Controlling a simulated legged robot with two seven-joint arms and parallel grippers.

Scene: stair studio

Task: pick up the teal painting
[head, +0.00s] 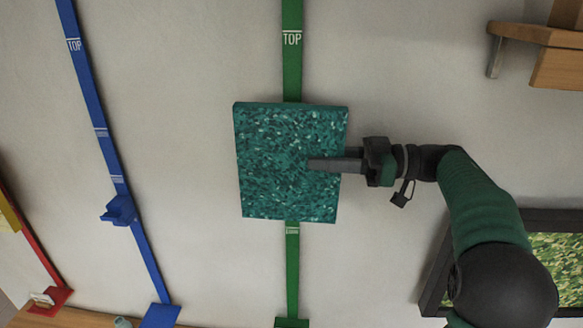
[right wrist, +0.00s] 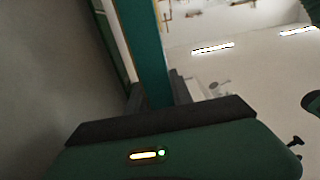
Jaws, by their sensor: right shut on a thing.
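The teal painting (head: 280,180) is a speckled square panel in the middle of the head view, in front of the green strip on the wall. My right gripper (head: 325,165) reaches in from the right and is shut on the painting's right side. One finger lies across the painting's front face; the other finger is hidden behind it. In the right wrist view, the painting's teal edge (right wrist: 145,45) stands between the fingers of my right gripper (right wrist: 158,98). I cannot tell whether the painting touches the wall. My left gripper is not in view.
A green strip (head: 292,70) marked TOP runs down the wall behind the painting. A blue strip (head: 92,110) with a blue holder (head: 119,210) is to the left, and a red strip (head: 35,245) farther left. A wooden shelf (head: 540,37) and a framed picture (head: 560,265) are at the right.

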